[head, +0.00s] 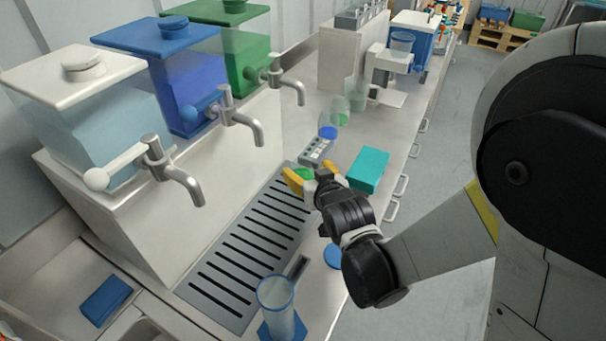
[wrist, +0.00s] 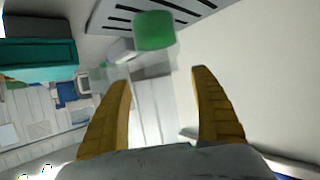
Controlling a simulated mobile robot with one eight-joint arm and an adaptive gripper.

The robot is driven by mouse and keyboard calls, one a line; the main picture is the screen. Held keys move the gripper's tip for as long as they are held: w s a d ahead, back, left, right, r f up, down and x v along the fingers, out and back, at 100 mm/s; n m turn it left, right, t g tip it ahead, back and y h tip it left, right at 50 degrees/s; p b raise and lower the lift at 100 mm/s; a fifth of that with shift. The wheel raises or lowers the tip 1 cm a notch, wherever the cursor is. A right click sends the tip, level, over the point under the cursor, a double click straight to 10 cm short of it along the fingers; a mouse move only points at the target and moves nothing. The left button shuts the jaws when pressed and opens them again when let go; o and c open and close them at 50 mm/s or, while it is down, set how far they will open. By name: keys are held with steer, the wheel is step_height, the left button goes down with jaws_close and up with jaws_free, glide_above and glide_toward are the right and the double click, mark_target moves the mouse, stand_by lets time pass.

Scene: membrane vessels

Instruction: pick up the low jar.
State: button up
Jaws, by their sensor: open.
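A clear jar with a green lid (wrist: 155,30), apparently the low jar, shows in the wrist view beyond my fingertips. Its body is faint and hard to make out. In the head view its green top (head: 304,174) shows beside my yellow fingers, partly hidden by them. My gripper (head: 299,177) is over the far end of the slotted drip tray. In the wrist view my gripper (wrist: 160,76) is open, with nothing held between its fingers. The jar lies ahead of the gap and looks apart from the fingers.
A teal box (head: 368,170) stands right of my gripper, and a grey keypad block (head: 316,150) just beyond it. Clear vessels (head: 328,133) stand further back. Dispenser taps (head: 240,120) overhang the drip tray (head: 215,300) on the left. A tall clear cylinder (head: 276,295) stands in front.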

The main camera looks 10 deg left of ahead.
mark_target(302, 165)
steer(key=b+x, duration=0.2)
steer(key=x, duration=0.3)
steer(key=shift+a+f, duration=0.15)
steer(key=shift+a, duration=0.05)
steer(key=c, duration=1.5)
